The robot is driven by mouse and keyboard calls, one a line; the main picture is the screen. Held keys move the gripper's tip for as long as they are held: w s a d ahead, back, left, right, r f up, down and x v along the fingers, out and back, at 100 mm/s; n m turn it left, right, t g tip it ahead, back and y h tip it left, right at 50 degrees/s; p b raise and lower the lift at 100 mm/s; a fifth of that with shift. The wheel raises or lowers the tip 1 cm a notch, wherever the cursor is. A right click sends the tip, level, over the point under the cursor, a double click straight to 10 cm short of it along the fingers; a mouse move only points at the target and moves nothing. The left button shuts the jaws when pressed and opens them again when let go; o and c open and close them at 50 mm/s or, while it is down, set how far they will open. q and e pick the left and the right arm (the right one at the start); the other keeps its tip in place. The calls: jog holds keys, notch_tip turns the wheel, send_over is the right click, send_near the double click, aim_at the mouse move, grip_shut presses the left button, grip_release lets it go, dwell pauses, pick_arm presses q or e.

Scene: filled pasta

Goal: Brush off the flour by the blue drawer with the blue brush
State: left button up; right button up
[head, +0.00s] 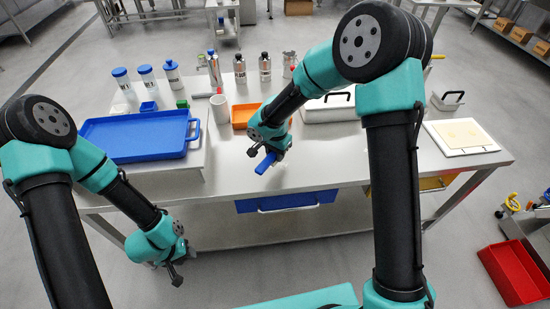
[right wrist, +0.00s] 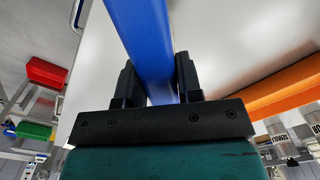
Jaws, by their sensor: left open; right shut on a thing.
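My right gripper (head: 268,151) is shut on the blue brush (head: 265,163), above the table near its front edge. In the right wrist view the brush's blue handle (right wrist: 140,35) runs up between the two black fingers (right wrist: 160,85); its bristles do not show. The blue drawer (head: 290,202) is under the table's front edge, just below and right of the brush. I cannot make out flour on the pale table top. My left gripper (head: 176,274) is open and empty, low in front of the table at the left.
The table (head: 330,165) is clear near its front middle. A blue tray (head: 140,137) stands left, an orange tray (head: 242,115) and white cup (head: 219,108) behind the brush. A lidded box (head: 328,108) and white board (head: 461,137) are right. A red bin (head: 515,272) is on the floor.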

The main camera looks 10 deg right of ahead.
jog(key=shift+r, duration=0.85)
